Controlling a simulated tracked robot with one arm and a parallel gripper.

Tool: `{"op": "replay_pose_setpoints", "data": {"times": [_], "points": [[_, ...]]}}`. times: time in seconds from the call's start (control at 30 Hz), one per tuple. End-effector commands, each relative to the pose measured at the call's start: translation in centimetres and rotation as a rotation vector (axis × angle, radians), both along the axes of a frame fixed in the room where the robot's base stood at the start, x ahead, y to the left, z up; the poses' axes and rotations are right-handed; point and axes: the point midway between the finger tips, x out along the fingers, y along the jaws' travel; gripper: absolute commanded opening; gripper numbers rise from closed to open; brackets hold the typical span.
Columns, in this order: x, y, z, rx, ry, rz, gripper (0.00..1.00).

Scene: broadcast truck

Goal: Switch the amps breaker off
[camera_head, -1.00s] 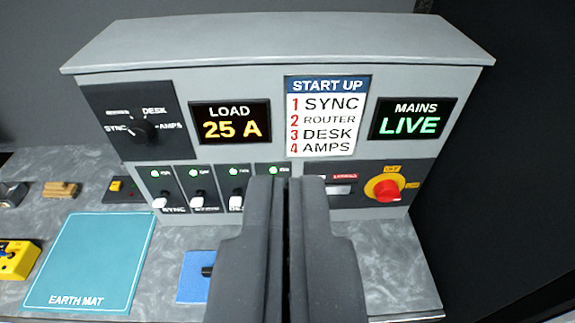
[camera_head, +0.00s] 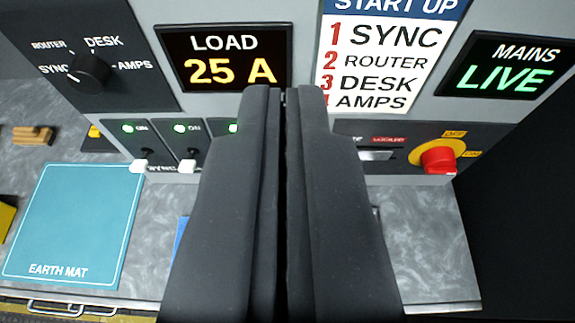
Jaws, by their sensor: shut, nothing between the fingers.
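My gripper (camera_head: 284,92) is shut and empty, its fingertips in front of the grey panel between the load display and the start-up card. It covers the right part of the breaker row, so the amps breaker is hidden. Two white breaker levers show at the left, the sync lever (camera_head: 138,167) and one beside it (camera_head: 187,166), each under a lit green lamp. A third green lamp (camera_head: 233,128) shows at the gripper's left edge. The load display (camera_head: 224,57) reads 25 A. I cannot tell whether the fingers touch anything.
The start-up card (camera_head: 388,58) lists sync, router, desk, amps. The mains display (camera_head: 509,65) reads LIVE. A red rotary switch on yellow (camera_head: 438,157) sits at the right, a black selector knob (camera_head: 90,72) at upper left. A teal earth mat (camera_head: 70,225) lies on the bench.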

Motion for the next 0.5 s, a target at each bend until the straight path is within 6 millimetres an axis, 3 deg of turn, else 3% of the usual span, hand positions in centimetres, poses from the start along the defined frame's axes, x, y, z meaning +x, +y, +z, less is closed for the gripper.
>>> {"op": "replay_pose_setpoints", "data": {"times": [0.03,0.1,0.2,0.3,0.5], "points": [[1.9,0.0,-1.4,0.002,0.039,0.0,0.0],[3.8,0.0,-4.6,0.004,0.079,0.0,0.0],[5.8,-0.1,-8.8,0.003,0.126,-0.002,0.0],[6.8,-0.2,-12.7,0.002,0.169,-0.007,0.0],[7.2,-0.4,-17.7,-0.003,0.221,-0.017,0.0]]}}
